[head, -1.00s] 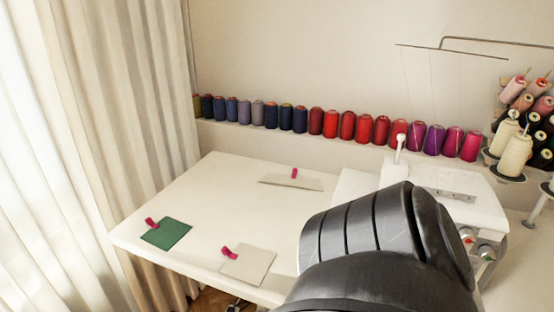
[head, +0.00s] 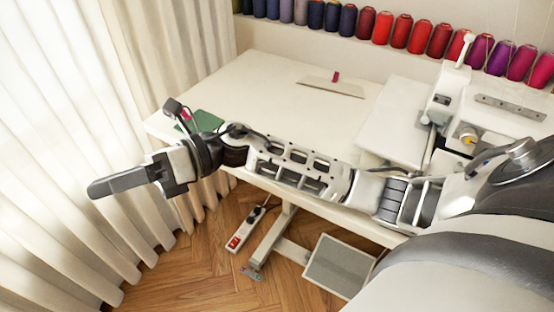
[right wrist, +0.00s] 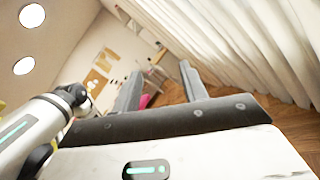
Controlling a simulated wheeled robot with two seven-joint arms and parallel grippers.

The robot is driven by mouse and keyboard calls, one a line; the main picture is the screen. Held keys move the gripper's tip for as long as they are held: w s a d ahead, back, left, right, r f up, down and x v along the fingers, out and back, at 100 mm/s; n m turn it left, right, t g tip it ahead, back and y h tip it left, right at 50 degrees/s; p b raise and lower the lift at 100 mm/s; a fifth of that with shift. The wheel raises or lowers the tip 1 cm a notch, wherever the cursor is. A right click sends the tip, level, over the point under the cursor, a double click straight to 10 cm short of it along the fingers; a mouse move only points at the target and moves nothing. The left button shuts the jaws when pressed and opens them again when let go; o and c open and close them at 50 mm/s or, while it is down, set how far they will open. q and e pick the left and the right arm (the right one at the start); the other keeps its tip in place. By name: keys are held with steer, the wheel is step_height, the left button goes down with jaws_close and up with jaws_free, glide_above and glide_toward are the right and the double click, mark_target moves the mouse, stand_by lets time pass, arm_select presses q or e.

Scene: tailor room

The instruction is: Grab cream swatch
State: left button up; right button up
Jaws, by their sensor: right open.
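A pale, cream-looking swatch (head: 330,87) with a pink clip lies toward the back of the white table (head: 265,85). A green swatch (head: 207,121) lies at the table's left end, partly behind my right wrist. A second pale swatch with a pink clip, seen earlier near the front edge, is now hidden behind my right arm. My right gripper (head: 115,182) is past the table's left front edge, over the floor and in front of the curtain, apart from the swatches. The right wrist view shows its two fingers (right wrist: 162,88) spread with nothing between them. My left gripper is not in view.
A row of thread spools (head: 400,30) stands behind the table. A sewing machine (head: 500,105) is at the right. A white curtain (head: 70,130) hangs close to my right gripper. A power strip (head: 248,226) and a pedal (head: 338,266) are below the table.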

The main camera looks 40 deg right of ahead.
steer(key=w+d+f+n+g+h+b, duration=0.1)
steer(key=w+d+f+n+h, duration=0.15)
steer(key=d+n+h, duration=0.35)
steer(key=w+d+f+n+g+h+b, duration=0.1)
steer(key=w+d+f+n+h, duration=0.15)
steer(key=d+n+h, duration=0.3)
steer(key=w+d+r+h, duration=0.1)
steer(key=d+r+h, duration=0.15)
steer(key=d, duration=0.35)
steer(key=w+d+r+n+t+h, duration=0.1)
steer(key=d+r+h, duration=0.15)
steer(key=d, duration=0.35)
steer(key=w+d+r+h, duration=0.1)
steer(key=d+r+h, duration=0.15)
steer(key=d, duration=0.35)
steer(key=shift+h, duration=0.3)
step_height(320, 180, down, 10)
steer(key=shift+a+r+b, duration=0.1)
steer(key=shift+r+b, duration=0.05)
steer(key=shift+b, duration=0.5)
steer(key=shift+w+a+f, duration=0.1)
steer(key=shift+f, duration=1.45)
steer(key=shift+a+f, duration=0.1)
steer(key=shift+f, duration=1.4)
jaws_close()
